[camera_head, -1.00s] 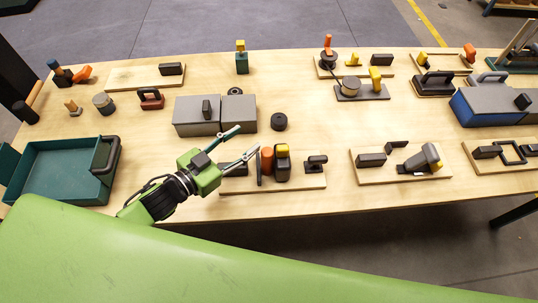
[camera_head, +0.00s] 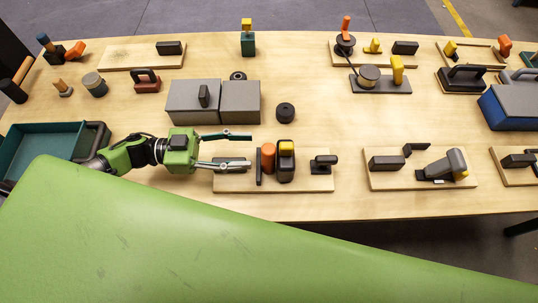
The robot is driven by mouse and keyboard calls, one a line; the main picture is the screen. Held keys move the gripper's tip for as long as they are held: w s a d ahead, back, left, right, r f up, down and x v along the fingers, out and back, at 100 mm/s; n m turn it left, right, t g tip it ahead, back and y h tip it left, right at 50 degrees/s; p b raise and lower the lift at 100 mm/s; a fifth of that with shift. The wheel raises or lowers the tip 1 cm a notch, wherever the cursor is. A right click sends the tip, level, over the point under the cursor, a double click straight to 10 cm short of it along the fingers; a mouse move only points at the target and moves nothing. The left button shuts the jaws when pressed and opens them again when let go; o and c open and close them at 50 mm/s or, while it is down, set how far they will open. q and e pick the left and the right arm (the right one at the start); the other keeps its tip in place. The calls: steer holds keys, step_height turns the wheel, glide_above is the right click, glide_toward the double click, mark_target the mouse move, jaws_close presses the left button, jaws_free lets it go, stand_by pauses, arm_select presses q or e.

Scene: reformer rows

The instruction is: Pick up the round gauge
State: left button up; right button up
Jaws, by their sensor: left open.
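My left gripper (camera_head: 250,150) is open and empty, its two fingers pointing right over the front of the table. I cannot tell for sure which thing is the round gauge. A short black round piece (camera_head: 285,112) stands on bare wood, up and to the right of the fingertips and apart from them. A grey-topped dark cylinder (camera_head: 95,84) stands at the left. My right gripper is out of view.
A grey box pair (camera_head: 192,101) lies behind the left gripper. A wooden board (camera_head: 310,186) with an orange cylinder (camera_head: 268,158) and dark blocks lies by the fingertips. A teal tray (camera_head: 40,146) is at left. Bare wood is free right of the black round piece.

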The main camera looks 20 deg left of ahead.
mark_target(268, 150)
arm_select(q)
steer(key=p+x, duration=0.1)
steer(key=x, duration=0.3)
steer(key=shift+r, duration=0.1)
steer(key=shift+d, duration=0.2)
steer(key=shift+w, duration=0.1)
jaws_close()
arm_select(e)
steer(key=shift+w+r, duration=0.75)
